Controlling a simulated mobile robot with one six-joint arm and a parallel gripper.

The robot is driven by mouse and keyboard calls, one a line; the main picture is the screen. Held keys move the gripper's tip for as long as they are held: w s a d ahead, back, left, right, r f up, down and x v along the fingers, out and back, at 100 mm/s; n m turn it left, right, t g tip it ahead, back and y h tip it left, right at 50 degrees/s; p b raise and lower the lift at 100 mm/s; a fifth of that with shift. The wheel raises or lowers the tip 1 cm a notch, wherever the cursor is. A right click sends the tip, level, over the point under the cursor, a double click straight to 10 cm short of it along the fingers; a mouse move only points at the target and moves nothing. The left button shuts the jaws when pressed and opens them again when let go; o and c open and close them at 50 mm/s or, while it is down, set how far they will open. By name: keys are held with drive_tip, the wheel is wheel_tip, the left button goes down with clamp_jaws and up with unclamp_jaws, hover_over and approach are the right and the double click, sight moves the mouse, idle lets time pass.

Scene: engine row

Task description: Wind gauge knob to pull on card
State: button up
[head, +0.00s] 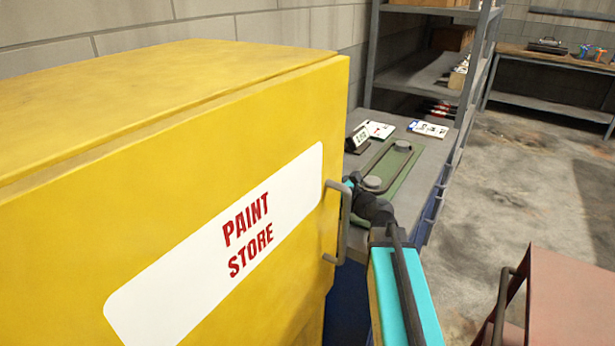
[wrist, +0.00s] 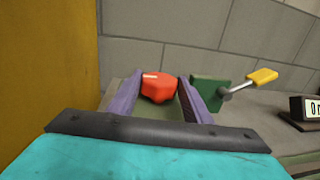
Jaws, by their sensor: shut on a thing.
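The red knob (wrist: 158,89) shows in the wrist view with a short white mark on its top left. The purple fingers of my gripper (wrist: 160,96) stand on either side of it, and my gripper is shut on it. In the head view the yellow cabinet hides my fingers and the knob. A small dark display (head: 358,139) stands on the bench; its edge also shows in the wrist view (wrist: 305,108), its reading cut off. White printed cards lie behind it, one at the left (head: 377,130) and one at the right (head: 428,129); their print is too small to read.
A green block (wrist: 208,92) with a yellow-handled lever (wrist: 262,77) is close right of my fingers. The yellow PAINT STORE cabinet (head: 170,170) with its grey handle (head: 338,222) stands close left of my arm. A green plate (head: 385,165) lies on the grey bench (head: 432,158).

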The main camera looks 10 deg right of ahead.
drive_tip(key=shift+s+a+m+t+h, duration=0.15)
drive_tip(key=shift+m+t+h, duration=0.4)
drive_tip(key=shift+h, duration=0.25)
drive_tip(key=shift+m, duration=0.25)
drive_tip(key=o, duration=1.1)
drive_tip(key=shift+c, duration=0.2)
